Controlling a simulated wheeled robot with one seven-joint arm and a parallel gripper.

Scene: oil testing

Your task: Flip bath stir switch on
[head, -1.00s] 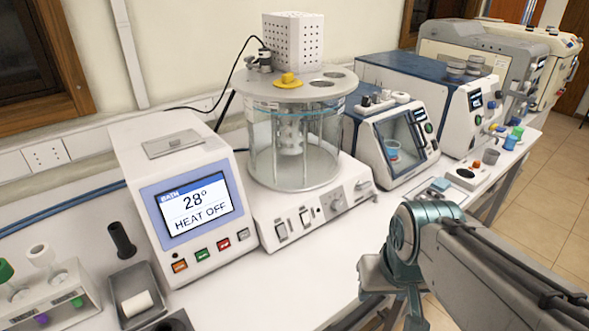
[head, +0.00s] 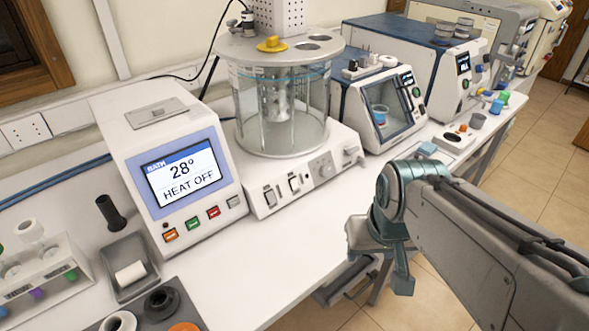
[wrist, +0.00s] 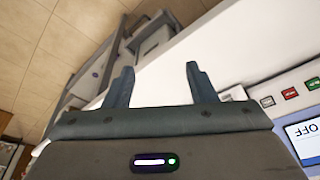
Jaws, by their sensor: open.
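The bath is a clear glass cylinder (head: 282,115) on a white base (head: 325,158). My gripper (wrist: 160,85) is open and empty in the wrist view. In the head view it is in front of and to the right of the base, apart from the switches and partly hidden by my arm.
A controller (head: 160,145) left of the bath reads 28° and HEAT OFF; its screen edge also shows in the wrist view (wrist: 305,140). A tube rack (head: 40,270) and grey holder (head: 130,275) stand at lower left. The bench (head: 255,245) before the bath is clear.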

